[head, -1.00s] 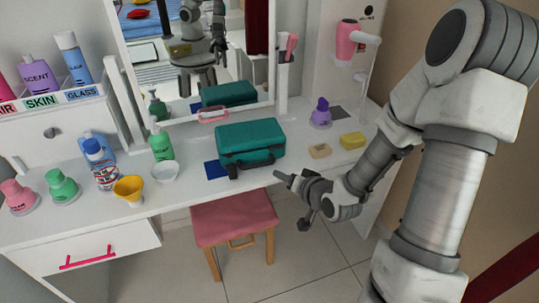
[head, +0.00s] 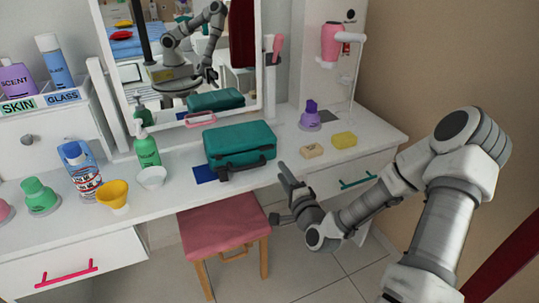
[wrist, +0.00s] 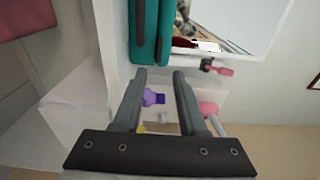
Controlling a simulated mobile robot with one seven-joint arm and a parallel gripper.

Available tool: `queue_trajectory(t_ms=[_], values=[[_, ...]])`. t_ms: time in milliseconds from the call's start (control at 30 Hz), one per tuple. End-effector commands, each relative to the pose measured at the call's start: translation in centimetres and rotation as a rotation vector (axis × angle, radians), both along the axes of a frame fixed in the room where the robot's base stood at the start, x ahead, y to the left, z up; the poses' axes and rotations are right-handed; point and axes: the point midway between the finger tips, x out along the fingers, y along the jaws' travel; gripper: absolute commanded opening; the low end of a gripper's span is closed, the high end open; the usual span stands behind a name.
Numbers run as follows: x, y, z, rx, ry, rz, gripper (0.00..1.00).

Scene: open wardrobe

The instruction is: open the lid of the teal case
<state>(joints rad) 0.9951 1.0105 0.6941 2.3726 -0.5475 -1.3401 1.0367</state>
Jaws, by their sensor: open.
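The teal case (head: 238,140) lies shut on the white dressing table, in front of the mirror, with a dark handle and latches on its front side. It also shows at the top of the wrist view (wrist: 143,35), seen from its side. My gripper (head: 286,190) is in front of the table edge, to the right of the case and apart from it. In the wrist view its two fingers (wrist: 160,72) are spread with nothing between them; a purple bottle shows farther off beyond them.
A pink stool (head: 222,228) stands below the table front. A green pump bottle (head: 146,150) and white bowl (head: 151,177) stand left of the case. A beige block (head: 312,151), yellow sponge (head: 344,140) and purple bottle (head: 310,117) stand right. The mirror (head: 185,60) rises behind.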

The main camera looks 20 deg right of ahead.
Motion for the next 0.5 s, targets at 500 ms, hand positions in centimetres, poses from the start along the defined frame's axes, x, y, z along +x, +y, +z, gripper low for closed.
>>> queue_trajectory(t_ms=[500], values=[[9.9, 0.8, -0.1, -0.001, 0.000, 0.002, 0.41]])
